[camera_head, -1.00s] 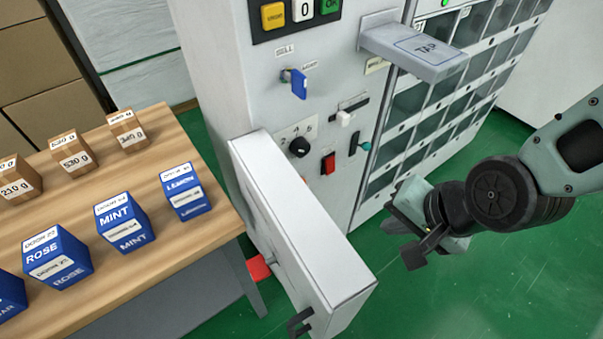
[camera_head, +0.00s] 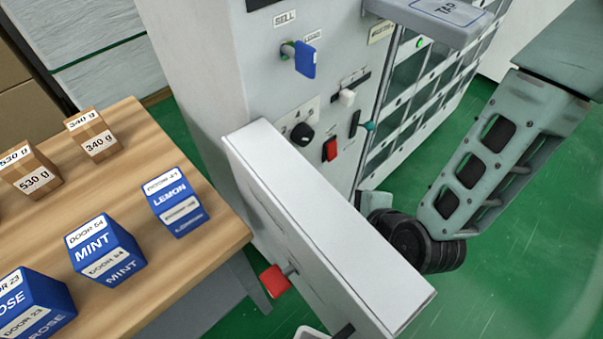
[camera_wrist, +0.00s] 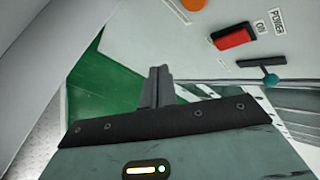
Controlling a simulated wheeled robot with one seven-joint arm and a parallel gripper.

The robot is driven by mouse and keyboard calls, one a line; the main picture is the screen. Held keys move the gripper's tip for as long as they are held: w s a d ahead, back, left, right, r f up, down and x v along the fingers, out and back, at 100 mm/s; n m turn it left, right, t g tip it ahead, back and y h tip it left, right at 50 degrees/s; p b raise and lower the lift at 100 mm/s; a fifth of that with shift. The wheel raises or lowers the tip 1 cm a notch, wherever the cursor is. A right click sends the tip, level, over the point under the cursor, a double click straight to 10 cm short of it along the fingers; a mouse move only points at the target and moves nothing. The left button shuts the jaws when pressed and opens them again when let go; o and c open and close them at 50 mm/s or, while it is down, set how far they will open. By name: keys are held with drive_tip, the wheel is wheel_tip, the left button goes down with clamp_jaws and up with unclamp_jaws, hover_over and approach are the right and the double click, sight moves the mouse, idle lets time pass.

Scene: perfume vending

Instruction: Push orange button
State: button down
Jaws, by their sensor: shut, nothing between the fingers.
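An orange round part (camera_wrist: 193,4), which looks like the orange button, shows at the top edge of the wrist view, partly cut off. It sits on the grey machine front, left of the red power switch (camera_wrist: 233,37). My gripper (camera_wrist: 158,72) is shut and empty, its fingers pointing up the wrist picture, below and left of the orange part and apart from it. In the head view my gripper is hidden behind the open white door panel (camera_head: 330,220), and no orange button shows there.
The machine front carries the red switch (camera_head: 330,150), a black knob (camera_head: 301,134), a blue key (camera_head: 305,59) and a teal-tipped lever (camera_head: 368,127). A wooden table (camera_head: 205,253) with boxes stands left.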

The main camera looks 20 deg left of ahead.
drive_tip(key=w+a, duration=0.3)
drive_tip(key=a, duration=0.5)
drive_tip(key=shift+w+p, duration=0.15)
drive_tip(key=shift+p, duration=0.15)
drive_tip(key=shift+a, duration=0.15)
idle(2.0)
drive_tip(key=shift+w+a, duration=0.2)
drive_tip(key=shift+a, duration=0.1)
drive_tip(key=shift+w+a, duration=0.15)
drive_tip(key=shift+a, duration=0.25)
idle(0.6)
drive_tip(key=shift+d, duration=0.15)
drive_tip(key=shift+s+d, duration=0.3)
drive_tip(key=shift+d, duration=0.35)
drive_tip(key=shift+s+d+b, duration=0.1)
drive_tip(key=shift+s+d, duration=0.25)
drive_tip(key=shift+d, duration=0.4)
drive_tip(key=shift+s+d+b, duration=0.15)
drive_tip(key=shift+s+d, duration=0.15)
drive_tip(key=shift+d, duration=0.5)
drive_tip(key=shift+s+d+b, duration=0.1)
drive_tip(key=shift+s+d, duration=0.25)
drive_tip(key=shift+d, duration=0.4)
